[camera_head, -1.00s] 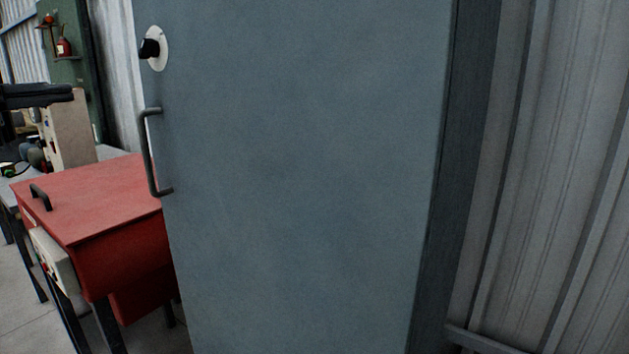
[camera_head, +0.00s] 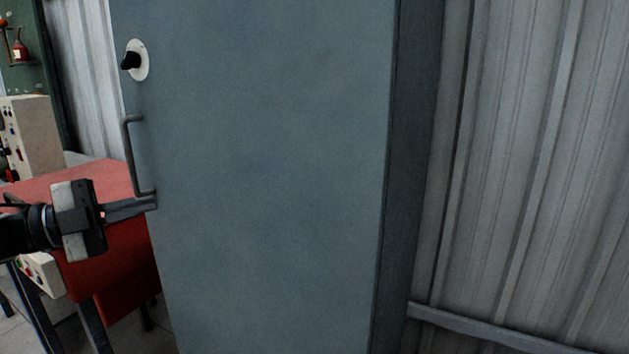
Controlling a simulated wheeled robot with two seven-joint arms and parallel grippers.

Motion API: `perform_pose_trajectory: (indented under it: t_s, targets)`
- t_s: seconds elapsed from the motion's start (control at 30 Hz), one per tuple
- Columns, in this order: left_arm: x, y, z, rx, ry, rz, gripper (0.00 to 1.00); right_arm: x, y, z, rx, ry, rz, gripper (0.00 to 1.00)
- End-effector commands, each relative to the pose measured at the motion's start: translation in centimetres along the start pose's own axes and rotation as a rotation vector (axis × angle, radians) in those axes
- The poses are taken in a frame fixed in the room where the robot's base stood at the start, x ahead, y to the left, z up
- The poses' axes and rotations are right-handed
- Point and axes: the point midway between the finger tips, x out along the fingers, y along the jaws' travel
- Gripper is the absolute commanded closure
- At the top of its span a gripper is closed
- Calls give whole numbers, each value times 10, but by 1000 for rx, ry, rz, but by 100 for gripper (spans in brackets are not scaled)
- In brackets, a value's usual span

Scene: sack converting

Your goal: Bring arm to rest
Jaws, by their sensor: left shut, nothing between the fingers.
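My left gripper (camera_head: 154,201) comes in from the left, its shut fingers pointing right. They hold nothing. The fingertips are at the left edge of a tall grey-blue cabinet door (camera_head: 260,200), just below the lower end of its bar handle (camera_head: 130,155). I cannot tell whether the fingertips touch the door or the handle. The gripper covers part of a red lidded box (camera_head: 75,178) behind it. My right gripper is not in view.
A black knob on a white round plate (camera_head: 140,60) sits above the handle. A pale control box (camera_head: 32,138) with buttons stands at far left, near a green panel (camera_head: 20,75) with a red bottle. A corrugated metal wall (camera_head: 540,150) is at the right.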

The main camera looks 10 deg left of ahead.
Motion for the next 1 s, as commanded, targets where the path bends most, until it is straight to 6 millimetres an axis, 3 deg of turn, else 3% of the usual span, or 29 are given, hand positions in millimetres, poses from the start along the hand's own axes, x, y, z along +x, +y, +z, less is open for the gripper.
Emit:
perform_pose_trajectory:
  t_s: [0.1,0.23,0.37,0.5,0.7,0.83,1.0]
  targets:
    - [45,78,0,-205,-18,-27,100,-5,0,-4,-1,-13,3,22]
    - [80,164,-17,-448,-99,-71,100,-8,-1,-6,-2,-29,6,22]
    - [95,237,-46,-694,-232,-112,100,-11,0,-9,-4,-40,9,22]
    - [92,301,-83,-960,-427,-148,100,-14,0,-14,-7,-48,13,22]
    - [65,362,-127,-1256,-716,-167,100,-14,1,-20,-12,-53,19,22]
    - [50,381,-144,-1356,-832,-167,100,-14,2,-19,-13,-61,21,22]
    - [44,389,-149,-1391,-877,-163,100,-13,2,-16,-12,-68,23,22]
